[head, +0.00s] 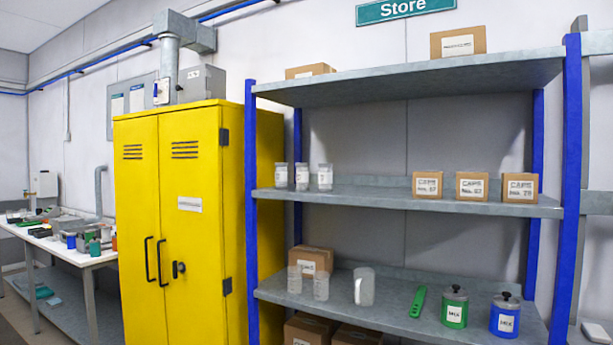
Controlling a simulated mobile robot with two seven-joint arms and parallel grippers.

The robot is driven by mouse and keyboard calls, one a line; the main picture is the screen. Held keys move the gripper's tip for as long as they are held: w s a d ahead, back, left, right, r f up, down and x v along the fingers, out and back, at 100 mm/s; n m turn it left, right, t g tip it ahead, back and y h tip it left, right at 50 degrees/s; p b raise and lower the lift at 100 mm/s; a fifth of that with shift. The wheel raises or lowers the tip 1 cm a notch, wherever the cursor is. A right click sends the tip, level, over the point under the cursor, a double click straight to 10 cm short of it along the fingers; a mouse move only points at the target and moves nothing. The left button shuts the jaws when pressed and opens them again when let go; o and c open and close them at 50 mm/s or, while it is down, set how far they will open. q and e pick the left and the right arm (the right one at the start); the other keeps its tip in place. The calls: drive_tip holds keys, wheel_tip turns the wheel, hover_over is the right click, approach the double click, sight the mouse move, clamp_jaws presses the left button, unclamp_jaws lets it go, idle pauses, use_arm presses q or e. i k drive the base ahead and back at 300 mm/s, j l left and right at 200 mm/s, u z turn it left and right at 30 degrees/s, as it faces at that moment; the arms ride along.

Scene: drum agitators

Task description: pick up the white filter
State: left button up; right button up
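I cannot make out a thing that is clearly the white filter. A whitish jug-like vessel (364,287) stands upright on the lower shelf, left of the green tool. Several small clear jars with pale labels stand on the shelves, such as the jar on the middle shelf (325,177) and the jar on the lower shelf (294,280). A workbench (103,258) at the far left holds many small items, too small to tell apart. Neither of my grippers shows in the head view.
A grey shelf unit (400,204) with blue posts fills the right. It holds cardboard boxes (472,186), a green tool (418,302), a green canister (454,309) and a blue canister (505,317). A shut yellow cabinet (190,250) stands between shelf unit and workbench.

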sight(301, 170)
drive_tip(key=i+z, duration=0.25)
drive_tip(key=z, duration=0.2)
drive_tip(key=i+j+z, duration=0.1)
drive_tip(key=i+z, duration=0.2)
drive_tip(key=z, duration=0.15)
drive_tip(key=i+j+z, duration=0.15)
drive_tip(key=i+j, duration=0.3)
drive_tip(key=i, duration=0.2)
drive_tip(key=i+j+z, duration=0.15)
drive_tip(key=i+j, duration=0.45)
